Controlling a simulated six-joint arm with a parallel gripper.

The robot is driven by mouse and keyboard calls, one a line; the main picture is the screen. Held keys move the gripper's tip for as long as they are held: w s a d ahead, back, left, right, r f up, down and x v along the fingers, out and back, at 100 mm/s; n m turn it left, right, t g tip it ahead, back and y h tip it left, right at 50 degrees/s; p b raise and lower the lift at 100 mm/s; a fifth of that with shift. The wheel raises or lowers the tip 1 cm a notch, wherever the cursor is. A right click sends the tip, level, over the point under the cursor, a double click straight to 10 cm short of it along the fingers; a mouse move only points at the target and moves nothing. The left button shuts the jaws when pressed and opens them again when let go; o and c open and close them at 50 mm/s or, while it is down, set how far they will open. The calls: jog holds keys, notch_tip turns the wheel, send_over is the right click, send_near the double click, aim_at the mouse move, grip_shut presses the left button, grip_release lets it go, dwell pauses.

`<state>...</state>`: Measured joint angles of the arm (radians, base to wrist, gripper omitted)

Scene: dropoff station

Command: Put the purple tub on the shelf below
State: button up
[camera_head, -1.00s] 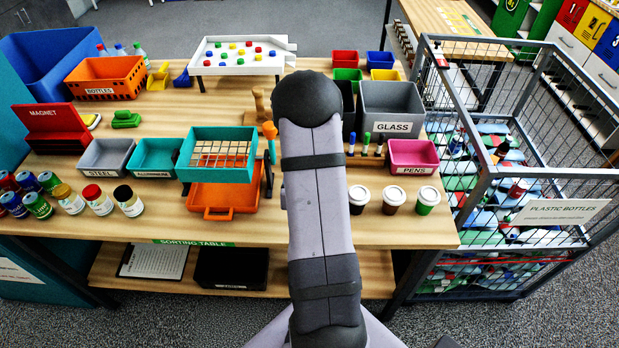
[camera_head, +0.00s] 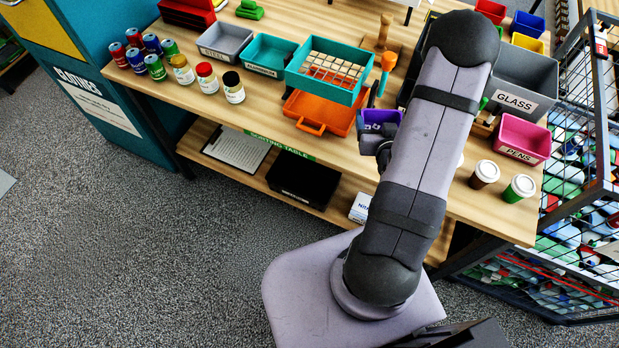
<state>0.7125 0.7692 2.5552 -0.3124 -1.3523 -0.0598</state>
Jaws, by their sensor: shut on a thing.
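The purple tub (camera_head: 378,119) is in my gripper (camera_head: 386,140), just left of my forearm and above the table's front edge. My gripper is dark, shut on the tub's near side and partly hidden by my arm. The tub's right part is hidden too. The shelf below (camera_head: 338,200) runs under the sorting table (camera_head: 268,108). On it are a clipboard (camera_head: 236,148) at the left, a black box (camera_head: 303,178) in the middle and a small white box (camera_head: 360,208) on the right, partly behind my arm.
An orange case (camera_head: 318,117) and a teal tray with a grid (camera_head: 328,71) are left of the tub. A wire cage (camera_head: 580,230) is at the right. Bare shelf shows between the black and white boxes.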

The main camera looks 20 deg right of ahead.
jog(key=s+a+f+n+g+y, duration=0.15)
jog(key=a+n+g+y, duration=0.35)
jog(key=a+n+y, duration=1.4)
jog(key=s+f+m+g+h+b, duration=0.2)
jog(key=s+f+b, duration=0.3)
jog(key=s+f, duration=0.65)
jog(key=d+f+m+t+h+b, duration=0.25)
jog(key=d+f+b, duration=0.25)
jog(key=f+b, duration=0.6)
jog(key=d+f+m+t+h+b, duration=0.25)
jog(key=d+f+b, duration=0.25)
jog(key=f+b, duration=0.65)
jog(key=d+f+m+t+h+b, duration=0.1)
jog(key=d+f+m+h+b, duration=0.2)
jog(key=d+f+b, duration=0.2)
jog(key=d+f+m+t+h+b, duration=0.1)
jog(key=d+f+m+h+b, duration=0.2)
jog(key=d+f+b, duration=0.3)
jog(key=s+d+f+m+h+b, duration=0.1)
jog(key=d+f+m+h+b, duration=0.2)
jog(key=d+b, duration=0.8)
jog(key=shift+d+f+t, duration=0.4)
jog(key=shift+d+f, duration=0.6)
jog(key=shift+f, duration=0.3)
jog(key=s+d+f+m+h+b, duration=0.1)
jog(key=s+d+m+h+b, duration=0.2)
jog(key=d+b, duration=0.4)
jog(key=shift+s+d+f+g, duration=0.25)
jog(key=shift+s+d+g, duration=0.05)
jog(key=shift+d+g, duration=0.15)
